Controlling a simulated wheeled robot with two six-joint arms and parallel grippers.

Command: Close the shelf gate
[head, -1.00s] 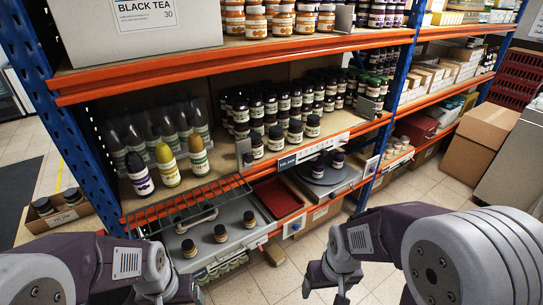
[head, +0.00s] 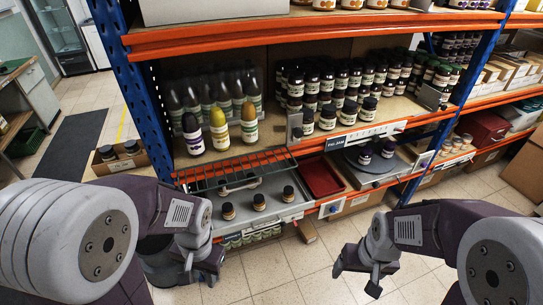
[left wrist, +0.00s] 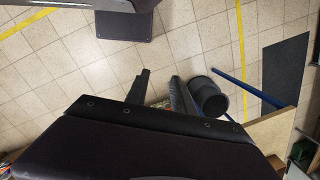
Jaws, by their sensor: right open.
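The shelf gate (head: 235,170) is a dark green wire grid at the front of the left shelf bay in the head view. It lies folded down, sticking out nearly flat below the bottles and above a grey tray. My left gripper (head: 203,272) is low in front of the shelf, below the gate and apart from it. The left wrist view shows its two fingers (left wrist: 160,88) spread, with floor between them. My right gripper (head: 357,272) is open and empty over the floor, right of and below the gate.
Three bottles (head: 220,128) stand at the shelf front behind the gate, with darker bottles behind them. A red tray (head: 320,177) and a turntable (head: 368,160) sit to the right. A blue post (head: 145,95) stands left. Floor in front is clear.

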